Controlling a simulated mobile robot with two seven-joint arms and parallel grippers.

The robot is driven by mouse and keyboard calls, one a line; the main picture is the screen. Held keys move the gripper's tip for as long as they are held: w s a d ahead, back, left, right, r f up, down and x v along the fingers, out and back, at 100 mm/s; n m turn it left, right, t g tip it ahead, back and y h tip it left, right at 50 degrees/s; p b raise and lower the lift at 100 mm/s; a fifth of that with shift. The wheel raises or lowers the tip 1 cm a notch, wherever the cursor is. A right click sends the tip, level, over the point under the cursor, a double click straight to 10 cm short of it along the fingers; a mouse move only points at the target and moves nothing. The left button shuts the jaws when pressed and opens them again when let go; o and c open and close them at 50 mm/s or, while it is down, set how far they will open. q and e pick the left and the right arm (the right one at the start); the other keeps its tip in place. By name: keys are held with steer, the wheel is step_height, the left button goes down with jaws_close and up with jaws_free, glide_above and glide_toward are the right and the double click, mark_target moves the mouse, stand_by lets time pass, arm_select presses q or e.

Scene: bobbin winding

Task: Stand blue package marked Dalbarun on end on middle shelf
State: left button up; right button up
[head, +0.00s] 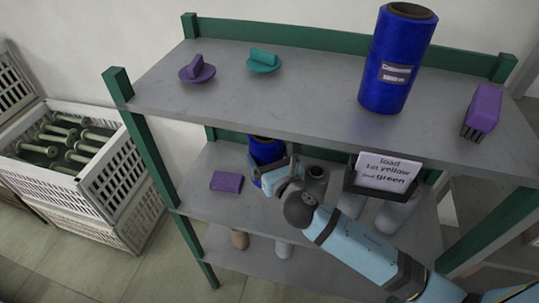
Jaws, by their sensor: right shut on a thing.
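A dark blue cylindrical package (266,150) is upright at the middle shelf (200,203), left of its centre. My right gripper (272,174) is shut on it from the front right and hides part of its lower side. Its marking is not readable, and I cannot tell whether its base touches the shelf. A larger-looking blue cylinder (395,50) with a white label stands on end on the top shelf (300,90); its label is too small to read surely. My left gripper is out of view.
A purple block (227,182) lies left of the package, and a grey cylinder (316,180) stands to its right. A sign reading "load 1st yellow 2nd green" (386,172) is farther right. A white crate of green bobbins (70,145) stands left of the rack.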

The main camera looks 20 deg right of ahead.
arm_select(q)
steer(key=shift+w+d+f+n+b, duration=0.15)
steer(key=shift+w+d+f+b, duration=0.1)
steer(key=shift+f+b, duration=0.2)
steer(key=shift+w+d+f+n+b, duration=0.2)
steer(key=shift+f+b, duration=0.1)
steer(key=shift+b, duration=0.25)
arm_select(e)
step_height(320, 180, down, 3)
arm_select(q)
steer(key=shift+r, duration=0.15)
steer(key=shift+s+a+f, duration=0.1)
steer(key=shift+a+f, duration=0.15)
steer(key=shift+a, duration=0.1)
arm_select(e)
steer(key=shift+f, duration=0.15)
arm_select(q)
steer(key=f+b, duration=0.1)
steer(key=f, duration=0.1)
steer(key=b, duration=0.1)
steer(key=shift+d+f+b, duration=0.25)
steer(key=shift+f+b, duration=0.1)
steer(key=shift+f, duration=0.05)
arm_select(e)
step_height(320, 180, down, 5)
steer(key=shift+r, duration=0.15)
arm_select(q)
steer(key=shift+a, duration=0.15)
arm_select(e)
steer(key=o, duration=0.8)
